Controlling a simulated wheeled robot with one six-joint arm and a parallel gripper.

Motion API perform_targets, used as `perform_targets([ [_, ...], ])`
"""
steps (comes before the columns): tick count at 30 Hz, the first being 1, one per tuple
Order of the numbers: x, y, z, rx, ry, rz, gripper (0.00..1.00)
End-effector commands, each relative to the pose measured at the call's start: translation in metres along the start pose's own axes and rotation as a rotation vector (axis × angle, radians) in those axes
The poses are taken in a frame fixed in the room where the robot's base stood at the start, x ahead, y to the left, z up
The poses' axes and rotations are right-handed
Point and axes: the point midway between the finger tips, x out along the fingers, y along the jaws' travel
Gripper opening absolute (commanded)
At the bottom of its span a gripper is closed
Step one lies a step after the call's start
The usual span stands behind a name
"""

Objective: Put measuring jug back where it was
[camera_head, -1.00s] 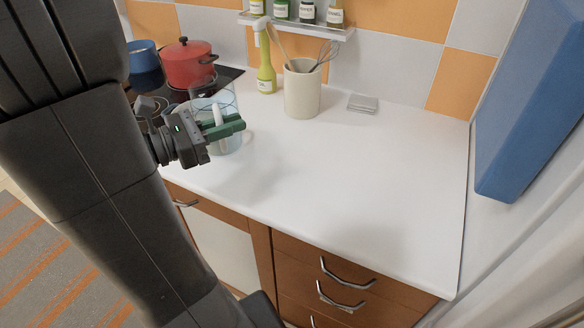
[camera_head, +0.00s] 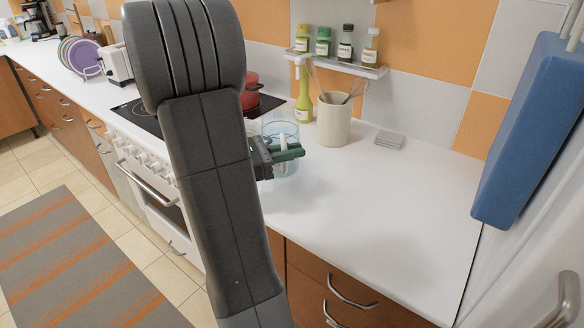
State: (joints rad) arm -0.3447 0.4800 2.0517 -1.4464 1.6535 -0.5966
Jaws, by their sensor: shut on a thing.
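The measuring jug (camera_head: 283,132) is a clear, bluish see-through vessel at the left part of the white counter (camera_head: 375,215), near the stove. My gripper (camera_head: 290,154) is shut on the jug, its green fingers at the jug's side. The jug looks upright. My arm hides its left side, and I cannot tell whether its base touches the counter.
A cream utensil crock (camera_head: 333,122) with a whisk and a yellow-green bottle (camera_head: 304,95) stand behind the jug. A red pot (camera_head: 250,93) sits on the stove (camera_head: 140,115), partly behind my arm. Grey folded pads (camera_head: 389,140) lie right of the crock. The counter's front right is clear.

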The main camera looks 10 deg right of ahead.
Motion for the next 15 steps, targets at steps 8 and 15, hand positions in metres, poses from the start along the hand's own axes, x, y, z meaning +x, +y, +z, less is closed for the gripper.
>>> perform_targets([
  [8, 0.0, 0.0, -0.033, -0.003, -0.001, -0.001, 0.0],
  [15, 0.0, -0.001, -0.037, 0.003, -0.001, -0.001, 0.0],
])
